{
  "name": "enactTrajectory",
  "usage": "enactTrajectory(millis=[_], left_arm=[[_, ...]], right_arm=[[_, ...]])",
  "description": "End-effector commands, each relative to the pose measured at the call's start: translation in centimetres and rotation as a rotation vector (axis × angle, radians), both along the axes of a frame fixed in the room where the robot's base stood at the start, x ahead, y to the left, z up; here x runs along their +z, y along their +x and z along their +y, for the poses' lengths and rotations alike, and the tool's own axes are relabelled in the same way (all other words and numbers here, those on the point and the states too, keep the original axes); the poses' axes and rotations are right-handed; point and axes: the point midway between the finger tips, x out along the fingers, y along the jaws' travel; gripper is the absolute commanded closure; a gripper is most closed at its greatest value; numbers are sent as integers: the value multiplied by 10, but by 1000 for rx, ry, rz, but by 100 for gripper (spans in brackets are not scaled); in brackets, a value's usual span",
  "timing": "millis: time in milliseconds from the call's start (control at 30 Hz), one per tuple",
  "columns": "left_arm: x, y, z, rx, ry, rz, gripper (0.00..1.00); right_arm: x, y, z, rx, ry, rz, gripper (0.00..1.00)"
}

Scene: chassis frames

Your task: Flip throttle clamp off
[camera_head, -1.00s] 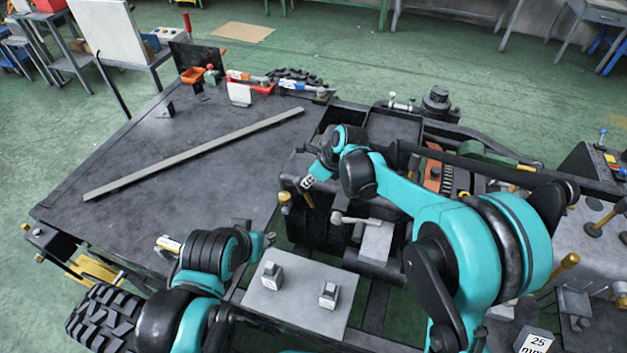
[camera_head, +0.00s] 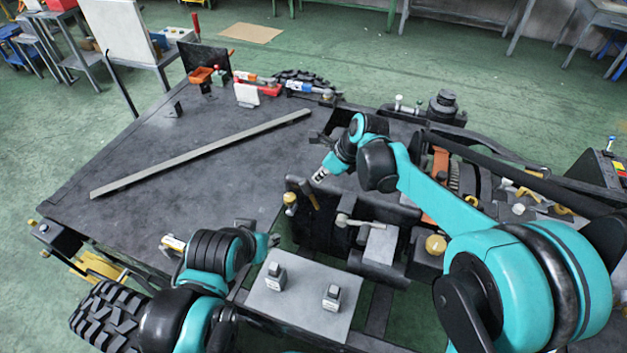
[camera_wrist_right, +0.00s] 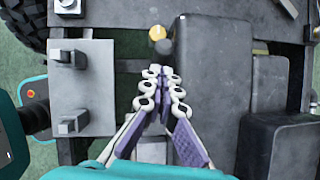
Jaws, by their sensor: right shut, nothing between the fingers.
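No part is plainly marked as the throttle clamp, so I cannot tell which one it is. A light grey lever (camera_head: 357,222) lies across the top of a dark housing near the middle of the head view. A brass-coloured knob (camera_head: 290,198) stands at the housing's left end, and a brass knob shows beyond the fingertips in the right wrist view (camera_wrist_right: 157,33). My right gripper (camera_head: 319,175) is above and right of that knob. In the wrist view its pale and purple fingers (camera_wrist_right: 160,75) are together and empty. My left gripper's fingers are not clear.
A grey plate (camera_head: 305,300) with two small upright blocks lies in front of the housing. A long metal bar (camera_head: 200,154) lies on the dark flat deck (camera_head: 160,200). Another brass knob (camera_head: 436,244) stands right of the housing. Tools lie at the deck's far edge.

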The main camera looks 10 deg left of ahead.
Motion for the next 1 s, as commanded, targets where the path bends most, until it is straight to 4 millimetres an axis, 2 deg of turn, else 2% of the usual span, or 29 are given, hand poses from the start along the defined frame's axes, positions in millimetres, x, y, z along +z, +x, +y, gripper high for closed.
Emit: enactTrajectory(millis=[100,333,500,1000], left_arm=[[0,0,0,0,0,0,60],[0,0,0,0,0,0,60],[0,0,0,0,0,0,60],[0,0,0,0,0,0,60]], right_arm=[[22,-6,-13,-1,-1,0,100],[50,-13,-27,-1,-2,0,100],[56,-14,-30,-1,-2,0,100],[56,-15,-32,6,-7,-7,100]])
